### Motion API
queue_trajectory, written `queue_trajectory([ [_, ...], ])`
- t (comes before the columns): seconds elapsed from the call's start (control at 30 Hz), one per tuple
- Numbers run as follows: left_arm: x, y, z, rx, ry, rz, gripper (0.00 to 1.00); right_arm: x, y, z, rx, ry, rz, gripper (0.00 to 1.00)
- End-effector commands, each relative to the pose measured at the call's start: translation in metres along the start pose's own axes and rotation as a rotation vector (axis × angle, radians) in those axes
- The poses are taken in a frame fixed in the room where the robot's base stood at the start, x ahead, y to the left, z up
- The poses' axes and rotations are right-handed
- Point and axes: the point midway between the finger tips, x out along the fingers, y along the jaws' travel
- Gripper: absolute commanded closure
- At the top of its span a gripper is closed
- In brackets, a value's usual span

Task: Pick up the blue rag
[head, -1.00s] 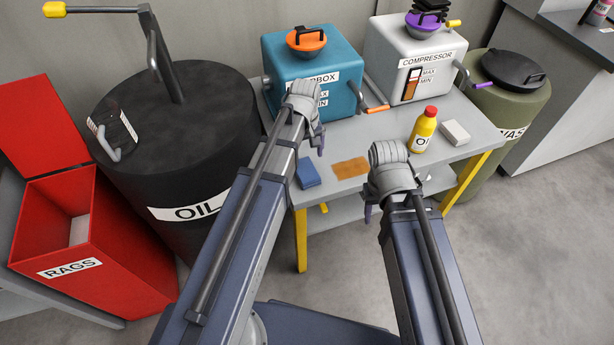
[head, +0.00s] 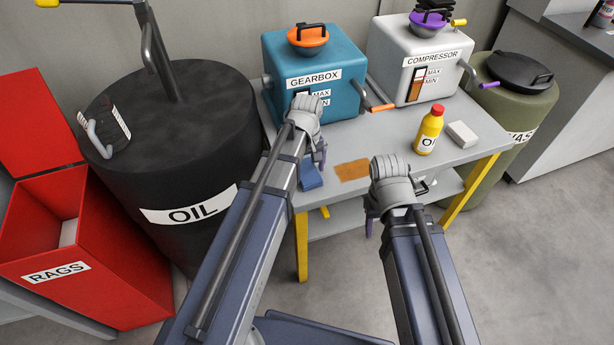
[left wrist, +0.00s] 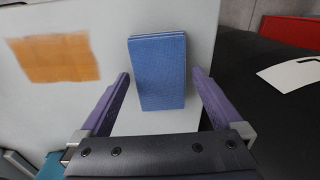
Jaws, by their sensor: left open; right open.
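The blue rag (head: 312,177) is a folded block lying flat near the left front edge of the grey table. It also shows in the left wrist view (left wrist: 159,72), lying between the two spread purple fingers. My left gripper (head: 318,158) is open and empty just above and behind the rag, and it covers part of it in the head view. In the left wrist view its fingers (left wrist: 160,85) stand to either side of the rag with gaps. My right gripper (head: 371,222) hangs in front of the table's front edge, mostly hidden by its wrist.
An orange-brown cloth (head: 352,170) lies right of the rag. The grey table (head: 388,136) also bears the gearbox (head: 338,64), compressor (head: 390,60), oil bottle (head: 429,130) and a white block (head: 462,134). A black oil drum (head: 190,140) and red rags bin (head: 130,262) stand left.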

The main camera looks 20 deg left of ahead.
Motion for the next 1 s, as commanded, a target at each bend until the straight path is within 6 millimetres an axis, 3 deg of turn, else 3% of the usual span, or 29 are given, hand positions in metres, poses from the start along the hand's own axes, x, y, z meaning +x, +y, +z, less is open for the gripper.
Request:
queue_trajectory([
  [0.07, -0.0005, -0.0001, -0.0001, 0.000, 0.000, 0.000, 0.03, -0.0005, 0.0000, 0.0000, 0.000, 0.000, 0.000, 0.50],
  [0.7, -0.0004, 0.0000, -0.0001, 0.000, 0.000, 0.000, 0.74, -0.0004, 0.0000, 0.0000, 0.000, 0.000, 0.000, 0.50],
  [1.0, -0.0025, -0.0001, 0.0000, 0.000, 0.000, 0.000, 0.74, -0.0025, 0.0002, 0.0002, 0.000, 0.000, 0.000, 0.50],
])
